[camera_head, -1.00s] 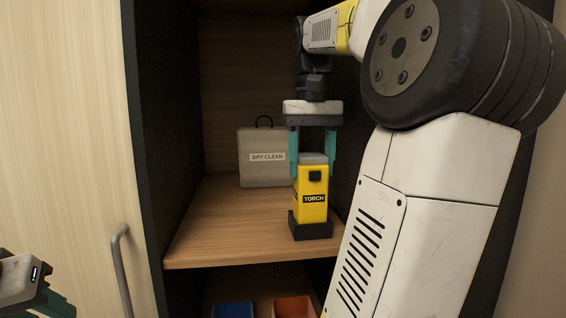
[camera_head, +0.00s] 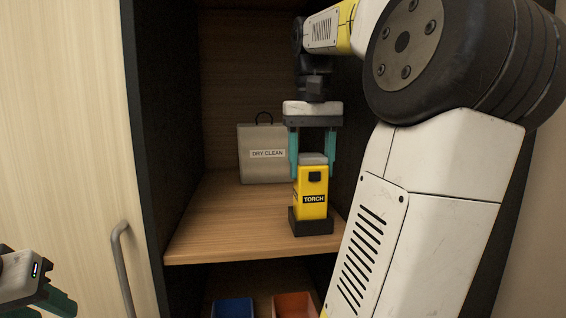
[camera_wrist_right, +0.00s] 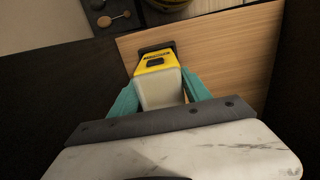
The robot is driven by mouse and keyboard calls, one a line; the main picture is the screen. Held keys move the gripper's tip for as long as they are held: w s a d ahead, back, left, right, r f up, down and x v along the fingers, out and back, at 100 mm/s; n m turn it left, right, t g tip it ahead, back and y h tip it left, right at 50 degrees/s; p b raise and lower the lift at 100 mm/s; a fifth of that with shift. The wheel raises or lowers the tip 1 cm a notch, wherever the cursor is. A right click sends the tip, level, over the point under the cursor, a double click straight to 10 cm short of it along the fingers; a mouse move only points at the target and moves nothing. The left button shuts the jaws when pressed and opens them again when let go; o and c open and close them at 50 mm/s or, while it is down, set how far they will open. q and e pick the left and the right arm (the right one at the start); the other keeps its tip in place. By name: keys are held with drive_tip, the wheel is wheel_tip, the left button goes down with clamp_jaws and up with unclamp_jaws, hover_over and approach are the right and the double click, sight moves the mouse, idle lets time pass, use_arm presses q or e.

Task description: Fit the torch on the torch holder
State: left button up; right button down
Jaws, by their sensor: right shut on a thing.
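The yellow torch (camera_head: 311,188) with a grey top stands upright on the shelf at the right, its base inside the black torch holder (camera_head: 313,228). My right gripper (camera_head: 313,172) comes down from above and is shut on the torch's upper part, with a teal finger on each side. In the right wrist view the torch (camera_wrist_right: 158,88) sits between the fingers, and the holder (camera_wrist_right: 154,48) shows around its far end. The torch's bottom is hidden inside the holder. My left gripper (camera_head: 45,298) is partly in view at the lower left, away from the torch; its fingertips are not clear.
A grey "DRY CLEAN" bag (camera_head: 262,168) stands behind and left of the torch. The wooden shelf (camera_head: 222,230) is clear at the front left. Dark cabinet walls flank it. A blue bin (camera_head: 233,308) and an orange bin (camera_head: 294,305) sit below. A door handle (camera_head: 122,265) is at the left.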

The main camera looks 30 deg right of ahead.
drive_tip(key=shift+f, duration=0.3)
drive_tip(key=shift+c, duration=2.1)
unclamp_jaws()
wheel_tip(320, 180, up, 8)
drive_tip(key=shift+f, duration=0.1)
drive_tip(key=shift+s, duration=0.1)
